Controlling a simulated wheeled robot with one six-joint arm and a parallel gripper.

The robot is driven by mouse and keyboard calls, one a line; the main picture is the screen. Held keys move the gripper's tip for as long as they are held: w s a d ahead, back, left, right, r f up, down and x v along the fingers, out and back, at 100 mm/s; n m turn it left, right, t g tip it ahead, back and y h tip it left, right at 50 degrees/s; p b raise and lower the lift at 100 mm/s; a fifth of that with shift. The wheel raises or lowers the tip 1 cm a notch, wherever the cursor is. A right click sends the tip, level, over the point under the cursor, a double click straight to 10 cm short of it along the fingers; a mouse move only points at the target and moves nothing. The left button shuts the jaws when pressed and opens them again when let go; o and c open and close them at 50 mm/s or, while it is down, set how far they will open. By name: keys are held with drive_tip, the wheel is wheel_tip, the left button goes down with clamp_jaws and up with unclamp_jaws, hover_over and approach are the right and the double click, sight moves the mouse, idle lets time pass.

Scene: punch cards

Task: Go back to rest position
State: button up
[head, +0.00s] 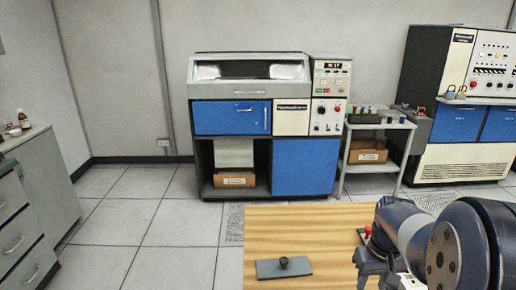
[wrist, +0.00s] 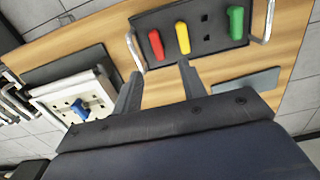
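In the wrist view my gripper (wrist: 161,70) is open, with two dark fingers apart and nothing between them. It is over the wooden table (wrist: 285,85). Past the fingertips lies a black tray (wrist: 210,52) with metal handles, holding a red peg (wrist: 156,45), a yellow peg (wrist: 182,38) and a green peg (wrist: 236,23). In the head view my gripper (head: 372,278) hangs low at the table's right side, partly hidden by my arm.
A white frame (wrist: 60,92) with a blue piece (wrist: 79,110) lies left in the wrist view. A grey plate with a black knob (head: 284,262) lies on the table. Blue-grey machines (head: 305,165) and a trolley (head: 372,168) stand behind. Floor at left is clear.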

wheel_tip(320, 180, down, 10)
drive_tip(key=shift+s+f, duration=0.1)
drive_tip(key=shift+f, duration=0.1)
drive_tip(key=r+p, duration=0.3)
drive_tip(key=r, duration=0.1)
drive_tip(key=r+p, duration=0.3)
drive_tip(key=shift+w+r, duration=0.2)
drive_tip(key=shift+r, duration=0.15)
